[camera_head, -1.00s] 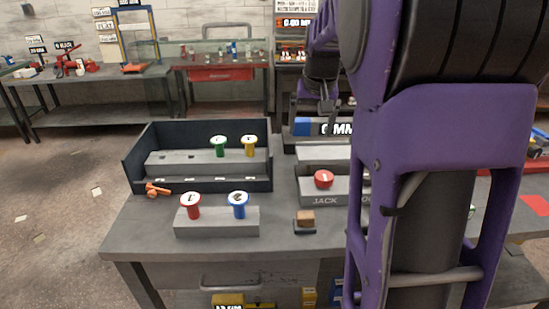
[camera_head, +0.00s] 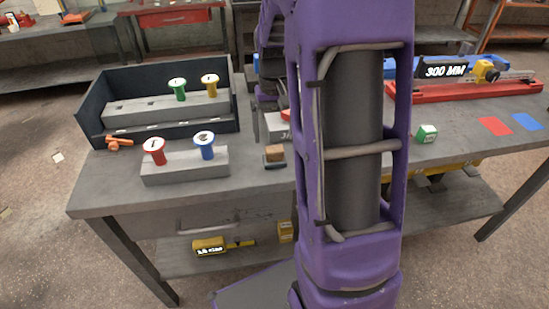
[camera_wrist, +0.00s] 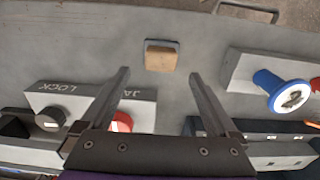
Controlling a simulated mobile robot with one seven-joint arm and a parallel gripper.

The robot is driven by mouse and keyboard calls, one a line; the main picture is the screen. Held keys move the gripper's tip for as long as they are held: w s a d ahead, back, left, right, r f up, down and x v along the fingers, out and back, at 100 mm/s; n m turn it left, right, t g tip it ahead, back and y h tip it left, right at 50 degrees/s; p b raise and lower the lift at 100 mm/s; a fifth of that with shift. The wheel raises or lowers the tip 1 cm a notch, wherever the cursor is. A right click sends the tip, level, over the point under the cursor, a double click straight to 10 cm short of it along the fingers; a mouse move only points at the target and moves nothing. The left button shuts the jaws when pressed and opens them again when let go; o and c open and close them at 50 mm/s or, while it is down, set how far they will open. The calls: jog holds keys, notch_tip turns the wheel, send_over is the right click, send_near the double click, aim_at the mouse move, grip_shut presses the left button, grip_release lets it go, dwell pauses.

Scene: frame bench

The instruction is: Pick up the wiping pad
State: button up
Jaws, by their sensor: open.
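The wiping pad, a small tan block with a dark grey part at its edge (camera_head: 275,153), lies on the bench in the head view, just left of my purple arm. In the wrist view the pad (camera_wrist: 161,58) is at upper centre, beyond my fingertips and roughly centred between them. My gripper (camera_wrist: 160,74) is open, with nothing between its fingers. In the head view my gripper is hidden behind my arm.
A grey block with red and blue knobs (camera_head: 185,167) stands left of the pad. Behind it is a dark open tray (camera_head: 88,110) with green and yellow knobs. A jack block (camera_wrist: 92,102) with a red button is close to one finger.

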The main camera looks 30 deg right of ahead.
aim_at(275, 148)
jog(key=shift+s+a+f+b, duration=0.15)
jog(key=shift+f+b, duration=0.1)
jog(key=shift+f, duration=1.15)
jog(key=shift+s+d+f+b, duration=0.1)
jog(key=shift+s+f+b, duration=0.1)
jog(key=shift+f, duration=1.15)
grip_shut()
notch_tip(275, 148, up, 10)
jog(key=shift+r+p, duration=0.1)
jog(key=shift+p, duration=0.75)
